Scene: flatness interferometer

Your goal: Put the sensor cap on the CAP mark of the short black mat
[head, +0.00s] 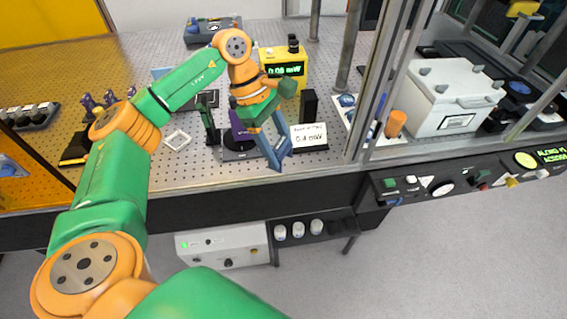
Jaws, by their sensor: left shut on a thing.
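My left gripper (275,157), with blue fingers, hangs over the front edge of the perforated bench, left of a white card. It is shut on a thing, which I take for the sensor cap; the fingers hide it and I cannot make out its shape. A dark flat piece (232,155) lies on the bench just left of the fingers, partly covered by them. I cannot tell whether it is the short black mat, and no CAP mark is readable. My right gripper is not in view.
A white card (309,137) and a black upright block (309,105) stand right of the gripper. A yellow power meter (284,66) stands behind. A metal post and frame (362,135) rise further right, near a white box (450,98). A small clear tray (177,140) lies left.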

